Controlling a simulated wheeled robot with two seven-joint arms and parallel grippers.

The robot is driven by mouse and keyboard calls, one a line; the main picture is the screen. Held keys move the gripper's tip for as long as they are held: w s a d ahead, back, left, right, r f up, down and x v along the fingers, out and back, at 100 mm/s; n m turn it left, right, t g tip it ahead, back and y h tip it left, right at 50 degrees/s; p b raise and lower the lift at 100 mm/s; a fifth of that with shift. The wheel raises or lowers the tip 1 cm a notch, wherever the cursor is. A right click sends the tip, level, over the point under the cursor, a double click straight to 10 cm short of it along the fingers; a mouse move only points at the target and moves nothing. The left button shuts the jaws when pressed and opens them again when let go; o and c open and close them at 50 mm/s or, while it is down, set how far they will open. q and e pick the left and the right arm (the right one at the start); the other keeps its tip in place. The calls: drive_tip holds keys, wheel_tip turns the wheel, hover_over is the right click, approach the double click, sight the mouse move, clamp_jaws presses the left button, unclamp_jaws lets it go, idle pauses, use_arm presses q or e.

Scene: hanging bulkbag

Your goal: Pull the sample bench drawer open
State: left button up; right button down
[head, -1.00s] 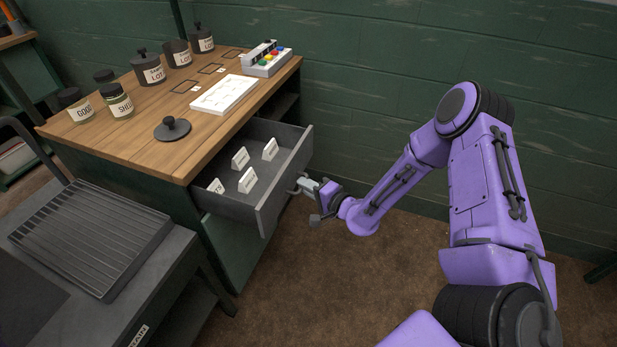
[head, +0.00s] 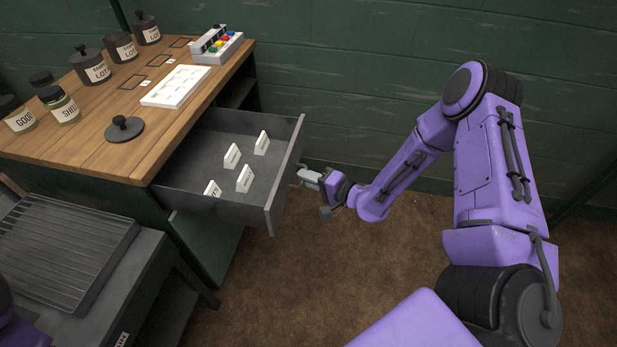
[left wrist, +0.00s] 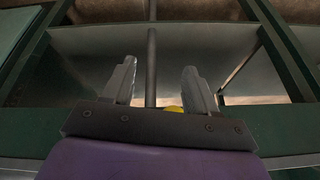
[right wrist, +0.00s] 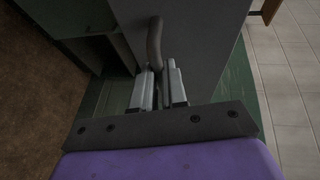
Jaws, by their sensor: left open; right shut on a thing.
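The sample bench drawer (head: 228,165) is pulled well out of the wooden-topped bench (head: 95,135). Several small white label cards stand inside it. My right gripper (head: 305,177) is at the drawer's front face, shut on the drawer handle. In the right wrist view the grey handle bar (right wrist: 155,45) runs down between the two fingers (right wrist: 159,88) of that gripper. In the left wrist view my left gripper (left wrist: 160,78) is open, its fingers apart. A dark vertical bar shows behind and between them. The left fingers do not show in the head view.
On the bench top are labelled jars (head: 92,65), a loose black lid (head: 124,128), a white tray (head: 176,86) and a box with coloured buttons (head: 216,45). A lower dark bench with a ribbed tray (head: 60,250) stands at left. Brown floor right of the drawer is clear.

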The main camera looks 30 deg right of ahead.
drive_tip(key=c, duration=1.2)
unclamp_jaws()
drive_tip(key=p+v, duration=0.1)
drive_tip(key=v, duration=0.9)
drive_tip(key=shift+s+d+r, duration=0.1)
drive_tip(key=shift+s, duration=0.15)
